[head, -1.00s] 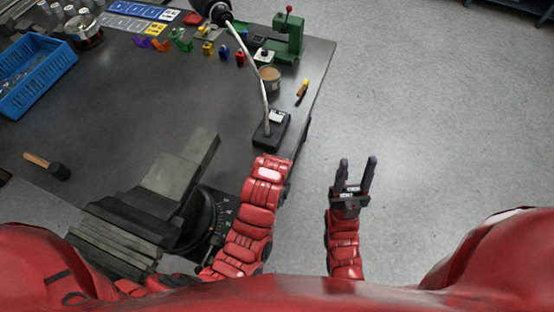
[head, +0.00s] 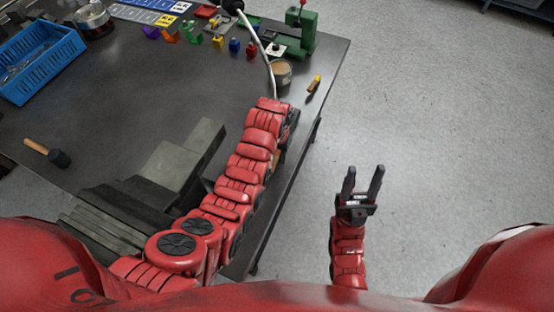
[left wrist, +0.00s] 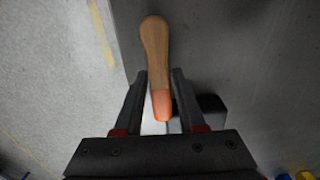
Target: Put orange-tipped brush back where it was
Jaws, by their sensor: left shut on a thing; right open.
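The orange-tipped brush (left wrist: 155,45) has a pale wooden handle and an orange end. In the left wrist view its orange end lies between the fingers of my left gripper (left wrist: 160,75), which is shut on it. The wooden part reaches out beyond the fingertips. Its bristles do not show. In the head view my left arm reaches over the table's right edge and hides its gripper's fingers. My right gripper (head: 363,182) is open and empty over the floor, right of the table.
The table's middle is clear.

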